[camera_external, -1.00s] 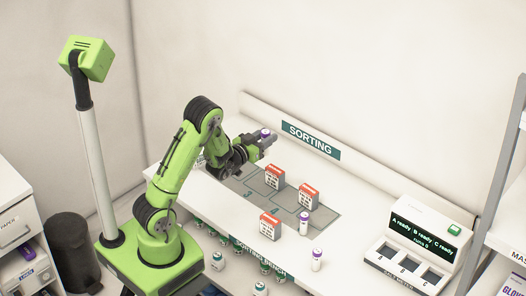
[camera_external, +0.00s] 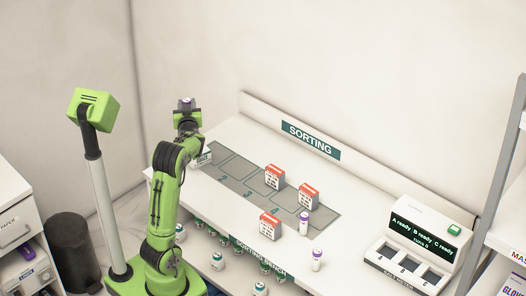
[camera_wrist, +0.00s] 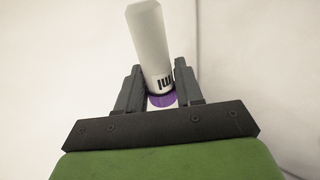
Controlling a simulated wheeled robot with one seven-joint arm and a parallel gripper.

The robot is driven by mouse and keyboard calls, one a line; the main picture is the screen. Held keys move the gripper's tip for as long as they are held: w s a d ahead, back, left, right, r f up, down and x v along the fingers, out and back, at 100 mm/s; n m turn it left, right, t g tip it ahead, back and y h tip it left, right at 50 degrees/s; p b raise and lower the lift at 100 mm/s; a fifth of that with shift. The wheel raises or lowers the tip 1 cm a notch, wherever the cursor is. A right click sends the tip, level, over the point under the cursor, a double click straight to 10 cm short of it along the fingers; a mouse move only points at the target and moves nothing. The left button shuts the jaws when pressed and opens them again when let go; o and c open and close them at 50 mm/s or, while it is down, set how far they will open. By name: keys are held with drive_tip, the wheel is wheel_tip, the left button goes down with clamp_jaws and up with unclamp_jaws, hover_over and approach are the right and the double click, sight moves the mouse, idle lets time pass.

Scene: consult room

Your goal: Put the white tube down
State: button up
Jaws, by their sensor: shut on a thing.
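My gripper (camera_external: 186,106) is shut on a white tube (camera_wrist: 151,40) with a purple cap, held between the two fingers in the wrist view. In the external view only the tube's purple end (camera_external: 186,100) shows clearly, at the top of my raised arm. The gripper is above and behind the left end of the sorting bench (camera_external: 178,187), clear of its surface. Two other white tubes with purple caps stand upright on the bench: one (camera_external: 304,224) beside a red and white box, one (camera_external: 316,260) nearer the front edge.
Three red and white boxes (camera_external: 275,177) stand on or near the grey marked mat (camera_external: 228,171). A white box or jar (camera_external: 203,157) is at the bench's left end. A readout machine (camera_external: 424,240) stands at the right. Several bottles (camera_external: 217,261) are below the bench front.

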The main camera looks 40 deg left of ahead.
drive_tip(key=s+a+n+g+y+b, duration=0.2)
drive_tip(key=s+a+g, duration=0.1)
drive_tip(key=s+a, duration=0.2)
wheel_tip(320, 180, down, 18)
drive_tip(key=shift+d+r, duration=0.15)
drive_tip(key=shift+d, duration=0.15)
drive_tip(key=shift+w, duration=0.1)
wheel_tip(320, 180, down, 10)
drive_tip(key=b, duration=0.6)
drive_tip(key=o, duration=1)
drive_tip(key=shift+p, duration=0.4)
